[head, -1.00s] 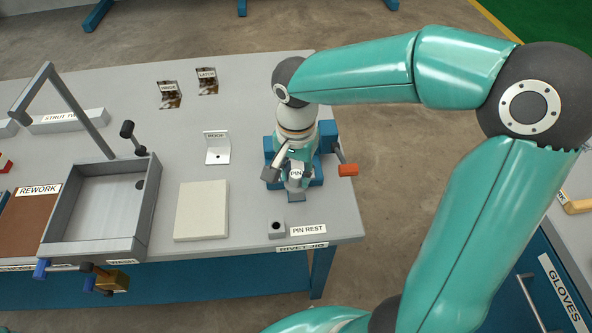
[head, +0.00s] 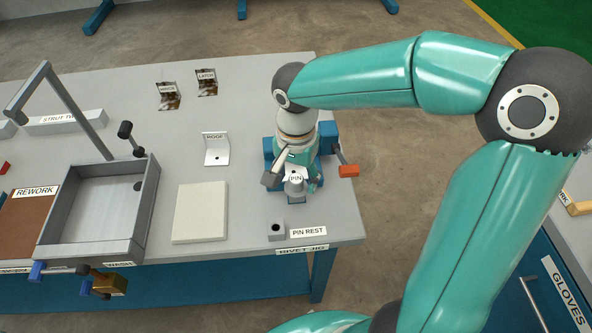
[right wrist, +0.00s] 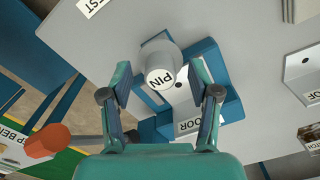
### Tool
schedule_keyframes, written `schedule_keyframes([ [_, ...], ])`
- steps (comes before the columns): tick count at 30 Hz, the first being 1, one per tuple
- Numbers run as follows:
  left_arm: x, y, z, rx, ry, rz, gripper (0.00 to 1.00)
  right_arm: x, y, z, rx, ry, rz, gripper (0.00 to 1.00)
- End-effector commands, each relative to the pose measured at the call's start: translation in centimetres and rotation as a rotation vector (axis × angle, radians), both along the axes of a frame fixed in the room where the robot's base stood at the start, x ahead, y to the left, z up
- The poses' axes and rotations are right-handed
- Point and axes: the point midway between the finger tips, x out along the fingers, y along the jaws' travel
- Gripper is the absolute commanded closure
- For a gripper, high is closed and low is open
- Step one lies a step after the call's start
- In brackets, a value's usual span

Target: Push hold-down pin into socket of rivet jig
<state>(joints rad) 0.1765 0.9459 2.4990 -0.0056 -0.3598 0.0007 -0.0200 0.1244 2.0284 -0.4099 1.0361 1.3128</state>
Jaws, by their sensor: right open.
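The hold-down pin (head: 295,187) is a grey cylinder with a white PIN label, at the front of the blue rivet jig (head: 270,149). In the right wrist view the pin (right wrist: 157,52) shows its label end towards me. My right gripper (head: 297,172) points down over the jig. In the right wrist view its fingers (right wrist: 159,78) are open, one on each side of the pin's label, with gaps beside it. The socket is hidden, and I cannot tell how deep the pin sits. A panel labelled DOOR (right wrist: 187,127) lies in the jig. My left gripper is not in view.
The pin rest (head: 276,231), a grey block with a dark hole, stands empty in front of the jig. An orange-ended lever (head: 348,171) sticks out to the right. A pale block (head: 200,212), a ROOF bracket (head: 216,153) and a grey tray (head: 146,212) stand to the left.

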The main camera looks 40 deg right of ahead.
Motion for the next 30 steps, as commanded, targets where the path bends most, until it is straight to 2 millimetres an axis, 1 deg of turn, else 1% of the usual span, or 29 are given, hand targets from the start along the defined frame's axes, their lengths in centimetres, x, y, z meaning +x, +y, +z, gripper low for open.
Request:
schedule_keyframes([
  [5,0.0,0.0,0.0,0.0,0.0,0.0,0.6,0.1,0.0,1.3,0.0,-0.004,-0.001,0.39],
  [8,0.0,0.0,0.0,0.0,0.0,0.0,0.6,0.1,0.0,2.9,0.001,-0.006,0.0,0.39],
  [15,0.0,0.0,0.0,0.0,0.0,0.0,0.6,0.2,0.0,7.7,0.001,-0.006,0.0,0.39],
  [18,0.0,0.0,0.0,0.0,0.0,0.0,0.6,0.2,0.0,9.5,0.002,-0.005,0.001,0.39],
  [21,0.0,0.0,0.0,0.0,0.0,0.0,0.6,0.2,0.0,10.8,0.001,-0.004,0.0,0.39],
  [25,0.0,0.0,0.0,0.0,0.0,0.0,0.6,0.1,0.0,11.7,0.0,-0.002,0.001,0.39],
  [30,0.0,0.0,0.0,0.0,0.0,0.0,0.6,0.1,0.0,11.9,0.0,-0.001,0.001,0.39],
])
